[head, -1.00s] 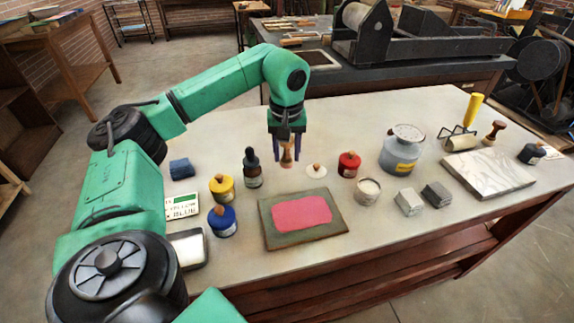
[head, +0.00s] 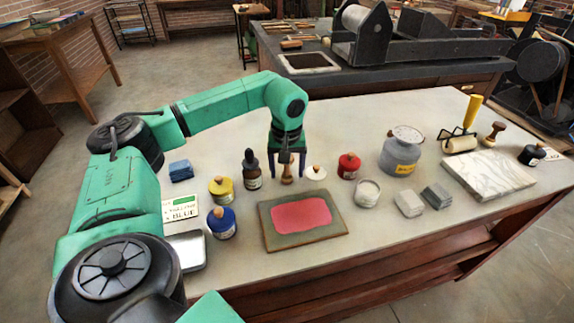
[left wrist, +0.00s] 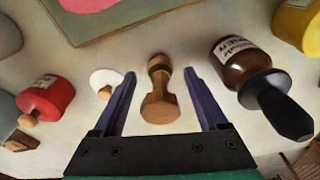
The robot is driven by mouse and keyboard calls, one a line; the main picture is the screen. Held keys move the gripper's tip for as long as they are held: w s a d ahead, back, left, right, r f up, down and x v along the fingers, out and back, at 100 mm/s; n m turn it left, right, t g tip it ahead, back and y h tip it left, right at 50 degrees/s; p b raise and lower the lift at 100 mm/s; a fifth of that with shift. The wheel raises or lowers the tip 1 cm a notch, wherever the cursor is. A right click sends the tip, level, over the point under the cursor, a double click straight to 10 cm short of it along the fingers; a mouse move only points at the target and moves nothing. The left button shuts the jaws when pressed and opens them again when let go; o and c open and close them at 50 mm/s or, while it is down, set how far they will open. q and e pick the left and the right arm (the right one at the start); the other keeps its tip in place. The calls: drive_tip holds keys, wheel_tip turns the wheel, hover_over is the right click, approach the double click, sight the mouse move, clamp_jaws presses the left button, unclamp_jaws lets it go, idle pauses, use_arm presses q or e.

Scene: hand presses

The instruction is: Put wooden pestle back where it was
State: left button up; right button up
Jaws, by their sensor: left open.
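The wooden pestle (head: 287,174) stands upright on the pale table, behind the board with the pink patch (head: 302,213). My left gripper (head: 287,170) is above and around it, fingers pointing down, one on each side. In the left wrist view the pestle (left wrist: 160,92) is between the spread fingers of the left gripper (left wrist: 161,78), with a gap on both sides. The gripper is open and holds nothing. My right gripper is not in view.
A brown dropper bottle (head: 252,168) is close on the left of the gripper. A white knobbed disc (head: 315,173) and a red jar (head: 348,165) are on its right. Yellow (head: 221,190) and blue (head: 222,223) jars stand further left. Table behind the gripper is clear.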

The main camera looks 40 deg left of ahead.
use_arm(q)
drive_tip(key=r, duration=0.8)
drive_tip(key=s+d+r, duration=0.1)
drive_tip(key=r, duration=0.3)
drive_tip(key=shift+r, duration=0.1)
